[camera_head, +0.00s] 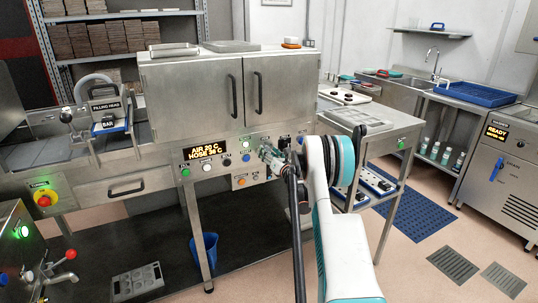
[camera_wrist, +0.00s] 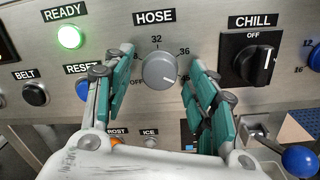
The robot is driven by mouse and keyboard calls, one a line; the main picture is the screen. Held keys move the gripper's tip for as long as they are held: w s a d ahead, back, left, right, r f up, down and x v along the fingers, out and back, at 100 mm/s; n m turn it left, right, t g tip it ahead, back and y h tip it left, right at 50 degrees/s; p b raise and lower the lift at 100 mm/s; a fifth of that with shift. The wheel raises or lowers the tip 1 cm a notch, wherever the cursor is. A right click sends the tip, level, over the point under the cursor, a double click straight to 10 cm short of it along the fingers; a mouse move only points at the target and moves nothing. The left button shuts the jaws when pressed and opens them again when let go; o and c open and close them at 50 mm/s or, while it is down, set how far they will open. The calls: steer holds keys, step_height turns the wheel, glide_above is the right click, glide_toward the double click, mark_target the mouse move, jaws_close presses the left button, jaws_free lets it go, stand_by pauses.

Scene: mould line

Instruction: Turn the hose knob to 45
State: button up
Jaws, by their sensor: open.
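The hose knob (camera_wrist: 160,70) is a round grey dial under the HOSE label in the wrist view. Its scale shows OFF at the left, 32 on top, 36 at the upper right and 45 at the right. The display (camera_head: 205,152) appears to read AIR 20 C, HOSE 36 C.
The black CHILL knob (camera_wrist: 252,58) sits close to the right finger, pointing away from OFF. The RESET button (camera_wrist: 82,91), green READY light (camera_wrist: 69,37) and BELT button (camera_wrist: 35,94) are at the left. A blue lever ball (camera_wrist: 299,159) is at the lower right.

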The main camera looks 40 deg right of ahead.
steer(key=shift+s, duration=0.1)
steer(key=v, duration=1.2)
steer(key=shift+f, duration=0.1)
